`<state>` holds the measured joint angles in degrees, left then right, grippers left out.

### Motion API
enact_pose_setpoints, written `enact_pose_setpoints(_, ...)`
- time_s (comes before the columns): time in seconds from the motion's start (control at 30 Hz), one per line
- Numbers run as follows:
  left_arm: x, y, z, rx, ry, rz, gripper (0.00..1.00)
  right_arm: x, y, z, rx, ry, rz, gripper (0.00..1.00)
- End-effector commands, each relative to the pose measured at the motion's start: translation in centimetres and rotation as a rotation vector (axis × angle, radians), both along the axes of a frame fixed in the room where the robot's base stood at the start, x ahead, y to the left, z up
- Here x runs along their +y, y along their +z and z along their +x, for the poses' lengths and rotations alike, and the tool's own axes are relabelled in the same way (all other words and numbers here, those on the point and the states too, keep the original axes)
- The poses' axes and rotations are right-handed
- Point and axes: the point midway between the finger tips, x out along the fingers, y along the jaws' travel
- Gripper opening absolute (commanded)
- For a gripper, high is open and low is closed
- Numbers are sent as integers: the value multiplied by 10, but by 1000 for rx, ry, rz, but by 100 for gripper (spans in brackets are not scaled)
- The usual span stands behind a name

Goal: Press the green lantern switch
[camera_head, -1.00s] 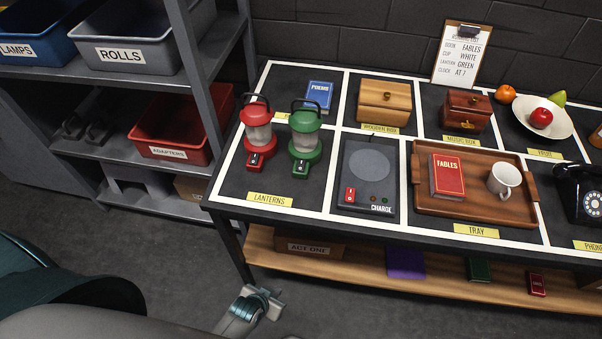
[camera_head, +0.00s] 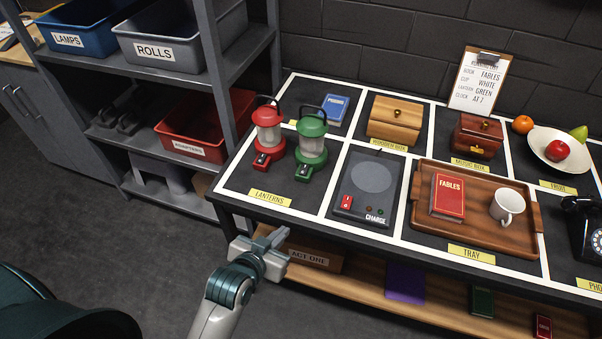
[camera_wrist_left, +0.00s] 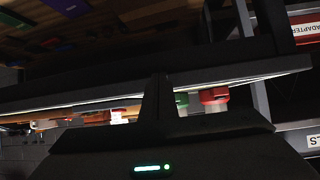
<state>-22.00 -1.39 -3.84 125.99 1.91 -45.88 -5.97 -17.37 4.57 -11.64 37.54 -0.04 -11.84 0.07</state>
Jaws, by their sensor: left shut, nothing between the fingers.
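My left gripper (camera_head: 270,241) is shut and empty. It is in front of the table's front edge, below the tabletop and apart from both lanterns. In the left wrist view, the green lantern (camera_wrist_left: 182,99) shows small beyond the table edge, partly hidden by my gripper. My right gripper is out of view.
A charge pad (camera_head: 368,178) lies right of the lanterns, and a tray (camera_head: 436,230) holds a red book and a white mug. A blue book (camera_head: 334,106) is behind the green lantern. Grey shelving (camera_head: 262,40) stands at the left. Open floor lies before the table.

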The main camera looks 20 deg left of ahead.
Motion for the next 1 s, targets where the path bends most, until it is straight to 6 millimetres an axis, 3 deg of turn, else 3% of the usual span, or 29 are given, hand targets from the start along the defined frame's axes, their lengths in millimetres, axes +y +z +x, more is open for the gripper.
enact_pose_setpoints(0.17,1,34,15,-95,15,-11,0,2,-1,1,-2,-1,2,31)
enact_pose_setpoints(0.7,2,95,68,-389,69,-38,0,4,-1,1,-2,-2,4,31)
enact_pose_setpoints(1.0,3,108,76,-447,82,-42,0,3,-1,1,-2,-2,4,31)
